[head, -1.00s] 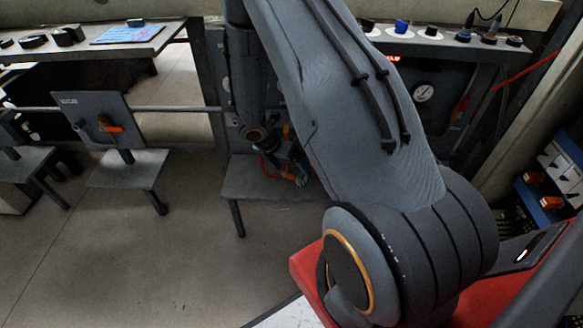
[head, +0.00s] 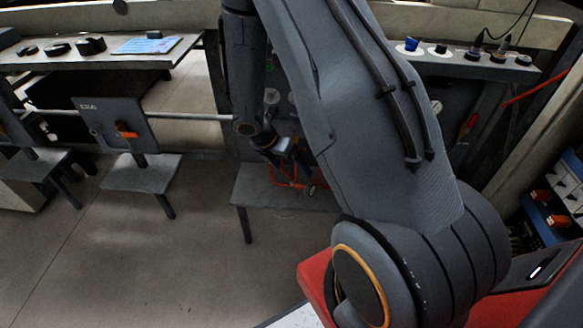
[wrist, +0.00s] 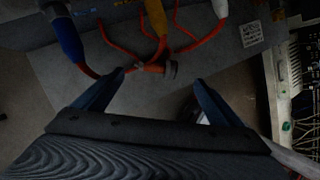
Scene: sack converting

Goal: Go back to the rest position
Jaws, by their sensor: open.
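My gripper (wrist: 150,95) shows in the wrist view with its two blue-grey fingers spread apart and nothing between them. In the head view my arm reaches down toward the grey shelf (head: 270,196) below the panel. The fingers are hard to make out there, near the orange-red cables (head: 290,178).
A grey plate with an orange handle (head: 127,130) stands left of my arm. A bench (head: 95,60) holds black knobs and a blue card (head: 147,45). A blue knob (head: 411,44) is on the right ledge. Open floor (head: 130,260) lies in front.

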